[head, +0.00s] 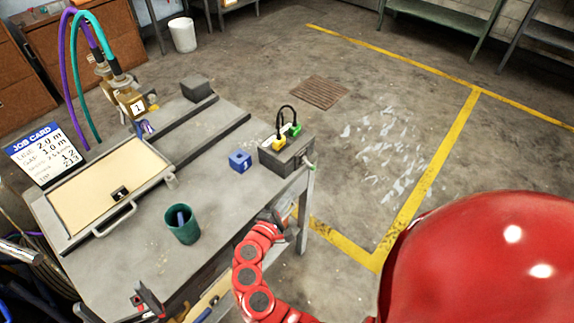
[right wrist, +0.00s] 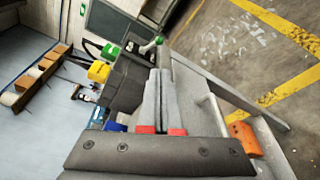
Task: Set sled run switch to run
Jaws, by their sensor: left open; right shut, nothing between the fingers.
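A dark control box (head: 287,152) with a yellow plug, a green plug and a black cable stands on the bench's right end. It also shows in the right wrist view (right wrist: 128,85). A small lever with a green tip (right wrist: 151,46) sticks out from the box's end; I take it as the run switch, but its labels and setting are not readable. My right gripper (head: 274,217) is shut and empty, beside the bench's near right edge; its fingers (right wrist: 160,72) point toward the box end and lever. My left gripper (head: 148,300) is open near the bench's front edge.
The grey bench (head: 215,200) carries a blue block (head: 240,161), a green cup (head: 182,224), a framed cream panel (head: 108,185) and a nozzle assembly (head: 125,100). An orange part (right wrist: 243,137) is close to my right gripper. Open floor lies right of the bench.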

